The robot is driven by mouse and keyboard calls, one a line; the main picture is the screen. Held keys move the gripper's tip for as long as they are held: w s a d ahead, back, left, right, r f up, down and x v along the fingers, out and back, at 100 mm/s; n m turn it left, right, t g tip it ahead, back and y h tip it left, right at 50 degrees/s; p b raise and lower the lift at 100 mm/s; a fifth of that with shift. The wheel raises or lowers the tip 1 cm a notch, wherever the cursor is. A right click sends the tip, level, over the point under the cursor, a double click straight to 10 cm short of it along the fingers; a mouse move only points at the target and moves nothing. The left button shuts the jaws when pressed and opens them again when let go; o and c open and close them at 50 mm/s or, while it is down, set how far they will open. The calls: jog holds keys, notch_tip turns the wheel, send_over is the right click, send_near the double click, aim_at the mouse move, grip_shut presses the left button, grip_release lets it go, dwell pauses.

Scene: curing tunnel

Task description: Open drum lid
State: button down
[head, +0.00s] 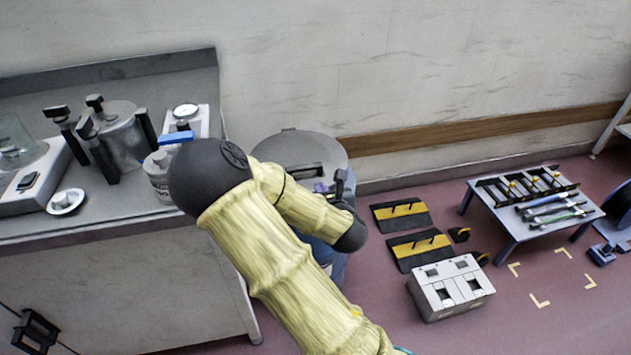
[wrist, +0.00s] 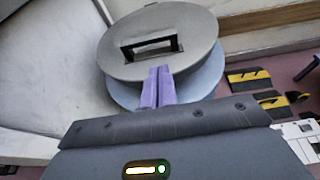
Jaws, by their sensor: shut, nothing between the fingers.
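The drum stands against the wall beside the bench, its blue body (head: 335,262) partly hidden behind my arm. Its round grey lid (head: 295,148) lies over the top, with a small tab at the back rim. In the wrist view the lid (wrist: 187,62) carries a black bar handle (wrist: 152,47), and the blue drum (wrist: 207,84) shows below the lid's near edge. My gripper (wrist: 158,72) has purple fingers, shut and empty, at the lid's near rim, short of the handle. Whether they touch the rim is unclear.
The bench (head: 130,218) at left holds a metal pot (head: 122,137), a jar and scales. Right of the drum, black-yellow plates (head: 402,214) and a grey box (head: 450,289) lie on the floor. A low table (head: 485,205) with tools stands farther right.

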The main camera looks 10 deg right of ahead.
aim_at(313, 182)
jog(key=b+x, duration=0.1)
jog(key=x, duration=0.8)
jog(key=shift+w+f+b, duration=0.2)
jog(key=shift+w+b, duration=0.1)
jog(key=shift+w, duration=0.05)
jog(key=shift+r, duration=0.15)
